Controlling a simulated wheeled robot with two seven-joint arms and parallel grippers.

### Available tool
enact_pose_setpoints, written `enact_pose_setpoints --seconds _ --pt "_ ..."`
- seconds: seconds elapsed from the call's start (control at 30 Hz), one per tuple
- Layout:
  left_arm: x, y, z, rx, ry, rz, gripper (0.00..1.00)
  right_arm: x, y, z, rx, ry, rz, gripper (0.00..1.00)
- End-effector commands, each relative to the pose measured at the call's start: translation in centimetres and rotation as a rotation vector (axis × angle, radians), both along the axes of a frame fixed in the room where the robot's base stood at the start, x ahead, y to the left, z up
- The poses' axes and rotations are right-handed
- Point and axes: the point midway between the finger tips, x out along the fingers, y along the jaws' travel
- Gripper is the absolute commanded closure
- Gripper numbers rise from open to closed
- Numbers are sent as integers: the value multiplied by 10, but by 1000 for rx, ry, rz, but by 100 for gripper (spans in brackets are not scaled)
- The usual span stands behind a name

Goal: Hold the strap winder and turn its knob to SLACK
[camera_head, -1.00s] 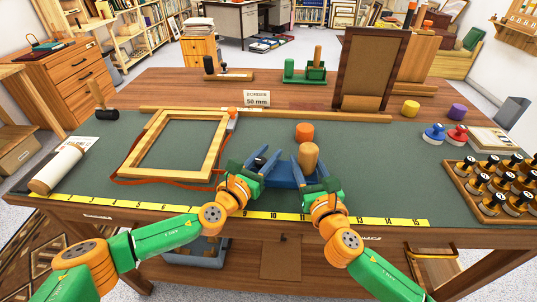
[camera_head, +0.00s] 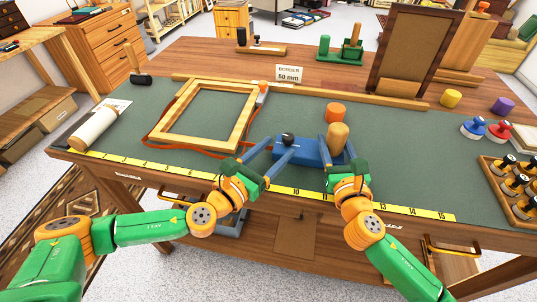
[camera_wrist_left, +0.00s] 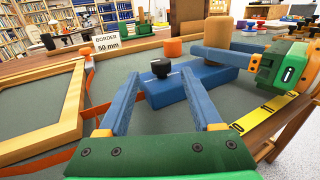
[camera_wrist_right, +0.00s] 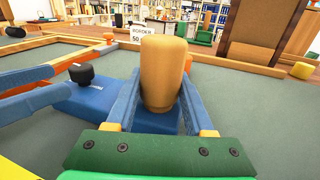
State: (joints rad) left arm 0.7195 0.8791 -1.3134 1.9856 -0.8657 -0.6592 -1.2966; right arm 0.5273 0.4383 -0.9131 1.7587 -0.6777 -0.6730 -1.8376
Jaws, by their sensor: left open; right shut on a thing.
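The strap winder is a blue block (camera_head: 303,155) with a black round knob (camera_head: 288,138) on its left and an upright tan wooden handle (camera_head: 338,137) on its right. It lies on the green mat. My right gripper (camera_head: 341,152) is shut on the handle; the right wrist view shows a finger on each side of the handle (camera_wrist_right: 162,75). My left gripper (camera_head: 272,150) is open and empty. In the left wrist view its fingers point at the knob (camera_wrist_left: 161,68), which stands just past the gap between them. The SLACK mark is not readable.
A wooden frame (camera_head: 250,122) with an orange-red strap (camera_head: 185,149) around it lies left of the winder. An orange cylinder (camera_head: 334,113) stands close behind the handle. A yellow ruler (camera_head: 270,186) runs along the front edge.

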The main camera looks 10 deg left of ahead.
Motion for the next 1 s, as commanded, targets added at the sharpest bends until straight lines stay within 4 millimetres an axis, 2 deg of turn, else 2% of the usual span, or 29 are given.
enact_pose_setpoints --seconds 0.1,0.2,0.43,0.47,0.57,0.6,0.87,1.0 --pt "-20 10 -1 1 3 0 34 0 0 1 1 -2 0 100" --pt "-28 14 0 0 1 1 34 0 0 1 1 -2 0 100" --pt "-31 15 1 -1 -2 -1 34 0 0 1 2 -3 1 100" --pt "-31 15 1 -1 -2 -1 34 0 0 1 2 -3 1 44" --pt "-31 15 1 -1 -2 -1 34 0 0 1 1 -2 1 17" --pt "-30 14 1 -1 -2 -1 34 0 0 1 1 -2 1 12" --pt "-30 14 1 0 -1 -1 34 0 0 1 1 -1 1 12" --pt "-30 14 1 0 -1 -1 34 -18 -5 0 1 0 2 12"
